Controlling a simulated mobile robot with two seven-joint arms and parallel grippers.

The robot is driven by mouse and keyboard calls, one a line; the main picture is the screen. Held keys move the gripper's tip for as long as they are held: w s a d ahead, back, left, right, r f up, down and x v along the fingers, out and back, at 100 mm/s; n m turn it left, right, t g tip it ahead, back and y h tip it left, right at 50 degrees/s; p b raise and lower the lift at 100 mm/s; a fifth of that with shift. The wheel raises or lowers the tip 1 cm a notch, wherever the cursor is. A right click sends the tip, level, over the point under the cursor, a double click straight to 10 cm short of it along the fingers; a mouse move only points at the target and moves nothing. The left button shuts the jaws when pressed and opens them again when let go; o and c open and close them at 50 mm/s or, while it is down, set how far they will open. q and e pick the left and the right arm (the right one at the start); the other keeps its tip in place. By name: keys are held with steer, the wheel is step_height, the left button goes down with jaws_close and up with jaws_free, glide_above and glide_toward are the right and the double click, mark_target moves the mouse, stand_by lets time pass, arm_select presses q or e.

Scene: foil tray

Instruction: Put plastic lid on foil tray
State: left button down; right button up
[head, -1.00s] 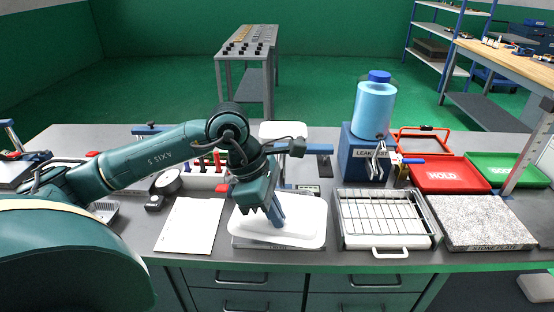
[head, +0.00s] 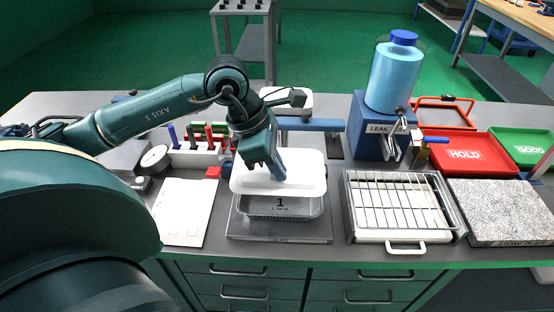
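My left gripper (head: 276,174) points down onto a white plastic lid (head: 308,172) and appears closed on its upper middle; the exact contact is hidden by the fingers. The lid is tilted and held above the back part of the foil tray (head: 252,206), apart from its front rim. The open silver foil tray, marked "1", sits on a flat grey plate (head: 281,231). The lid hides the tray's back part. My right gripper is not in view.
A wire rack on a white tray (head: 404,247) stands close on the right, with a stone plate (head: 505,211) beyond. White sheets (head: 181,211) lie on the left. Behind are a pen holder (head: 192,156), another white container (head: 298,101) and a blue leak tester (head: 368,127).

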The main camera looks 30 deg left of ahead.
mark_target(277, 189)
arm_select(q)
step_height(277, 189, down, 2)
steer(key=shift+f+b, duration=0.1)
steer(key=shift+b, duration=0.4)
steer(key=shift+f+b, duration=2.1)
steer(key=shift+b, duration=0.05)
steer(key=shift+f, duration=0.15)
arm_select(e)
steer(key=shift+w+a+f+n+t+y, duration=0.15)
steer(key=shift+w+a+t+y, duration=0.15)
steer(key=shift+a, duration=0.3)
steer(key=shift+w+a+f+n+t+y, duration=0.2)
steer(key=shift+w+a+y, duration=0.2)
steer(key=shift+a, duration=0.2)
arm_select(q)
steer(key=c, duration=1.6)
jaws_free()
steer(key=shift+o, duration=0.2)
